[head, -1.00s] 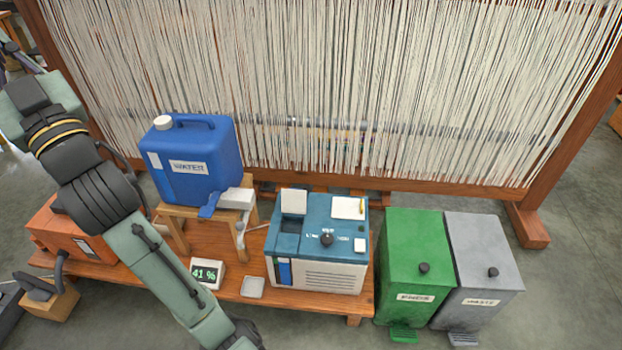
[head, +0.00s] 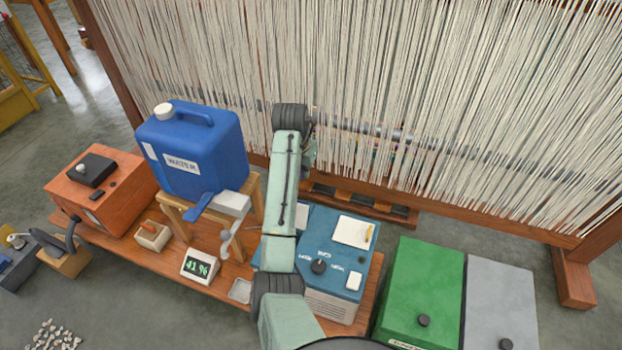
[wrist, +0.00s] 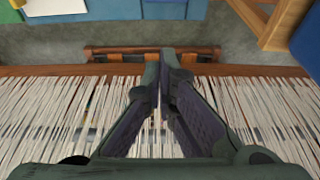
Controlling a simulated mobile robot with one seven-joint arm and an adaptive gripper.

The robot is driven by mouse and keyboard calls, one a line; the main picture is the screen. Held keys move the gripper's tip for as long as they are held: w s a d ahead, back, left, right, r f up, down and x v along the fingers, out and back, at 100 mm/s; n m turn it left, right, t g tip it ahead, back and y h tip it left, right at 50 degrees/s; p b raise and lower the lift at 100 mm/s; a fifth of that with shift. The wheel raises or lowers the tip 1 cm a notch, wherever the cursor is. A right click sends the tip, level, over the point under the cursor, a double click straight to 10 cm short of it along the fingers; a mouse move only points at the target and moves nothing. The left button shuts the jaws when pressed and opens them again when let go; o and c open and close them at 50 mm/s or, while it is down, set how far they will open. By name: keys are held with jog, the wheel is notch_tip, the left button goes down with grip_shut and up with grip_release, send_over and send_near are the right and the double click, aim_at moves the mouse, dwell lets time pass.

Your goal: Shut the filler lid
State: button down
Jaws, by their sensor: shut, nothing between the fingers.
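The filler lid (head: 302,216) is a small pale flap at the back left of the blue-topped machine (head: 335,250). It stands raised, and my arm hides most of it and the opening beside it in the head view. In the wrist view the machine's back edge (wrist: 110,10) shows along the top; a blue panel (wrist: 175,9) there may be the lid's back. My gripper (wrist: 164,55) is shut and empty, pointing down beyond the machine on the loom side, apart from the lid. In the head view my arm largely hides it.
The loom's pale warp threads (head: 400,90) stand close behind. A blue water canister (head: 195,150) sits on a wooden stand left of the machine. A green bin (head: 420,290) and a grey bin (head: 498,300) stand at right. A percent display (head: 200,267) is on the bench.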

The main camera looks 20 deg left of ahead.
jog(key=f+p, duration=0.1)
jog(key=f, duration=0.4)
jog(key=f+p, duration=0.1)
jog(key=f, duration=0.1)
jog(key=shift+s+a+f+p, duration=0.15)
jog(key=shift+s+f+p, duration=0.15)
jog(key=shift+p, duration=0.05)
jog(key=shift+s, duration=0.3)
jog(key=shift+s+r+t, duration=0.25)
jog(key=shift+t, duration=0.25)
jog(key=shift+s, duration=0.1)
